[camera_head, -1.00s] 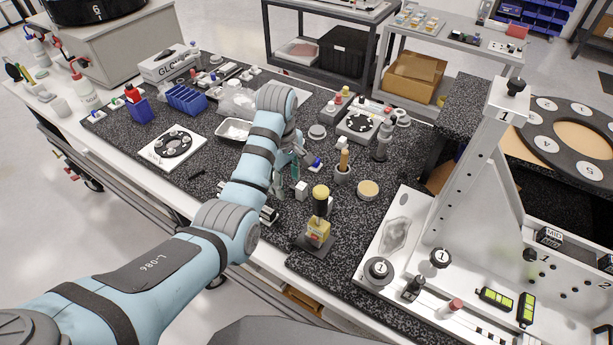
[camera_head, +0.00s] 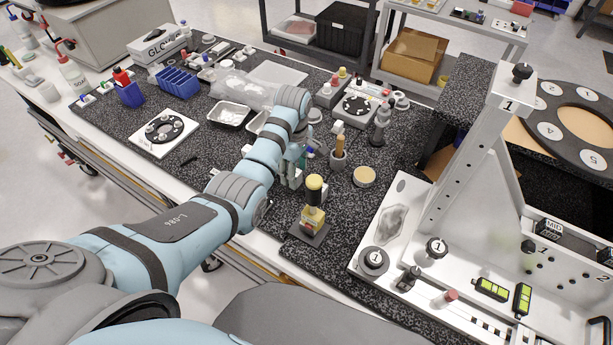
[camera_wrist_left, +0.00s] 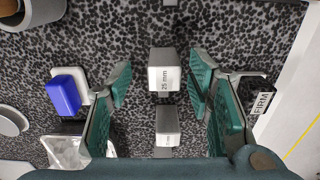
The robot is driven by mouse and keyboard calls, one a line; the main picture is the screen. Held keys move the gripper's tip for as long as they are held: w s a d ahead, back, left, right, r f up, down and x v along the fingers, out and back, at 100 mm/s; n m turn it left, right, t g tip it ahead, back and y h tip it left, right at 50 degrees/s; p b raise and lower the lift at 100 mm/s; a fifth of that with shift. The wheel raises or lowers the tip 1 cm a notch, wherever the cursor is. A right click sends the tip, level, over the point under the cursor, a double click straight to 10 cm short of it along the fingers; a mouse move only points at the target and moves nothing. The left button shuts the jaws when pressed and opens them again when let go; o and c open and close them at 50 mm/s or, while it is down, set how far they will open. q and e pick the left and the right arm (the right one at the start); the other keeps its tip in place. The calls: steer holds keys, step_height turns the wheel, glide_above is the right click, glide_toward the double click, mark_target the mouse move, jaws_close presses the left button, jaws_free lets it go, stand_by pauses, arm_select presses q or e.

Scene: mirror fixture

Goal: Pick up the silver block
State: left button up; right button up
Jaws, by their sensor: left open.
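A second, smaller silver block (camera_wrist_left: 168,124) with a label lies nearer the wrist. My left gripper (camera_wrist_left: 160,78) is open, with one green-padded finger on each side of the marked block and a gap on both sides. In the head view my left gripper (camera_head: 291,170) is low over the mat, and it and the arm largely hide the blocks. My right gripper is not in view.
A yellow-topped tool on a stand (camera_head: 313,205) is close to the right of my left gripper. A wooden-handled tool in a cup (camera_head: 338,155) stands behind it. A blue and white piece (camera_wrist_left: 66,94) lies left of the gripper in the wrist view. The white fixture (camera_head: 400,225) is farther right.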

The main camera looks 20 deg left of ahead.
arm_select(q)
steer(key=shift+s+f, duration=0.15)
steer(key=shift+f, duration=0.3)
steer(key=shift+s, duration=0.15)
steer(key=shift+c, duration=1.2)
jaws_close()
steer(key=shift+r, duration=0.15)
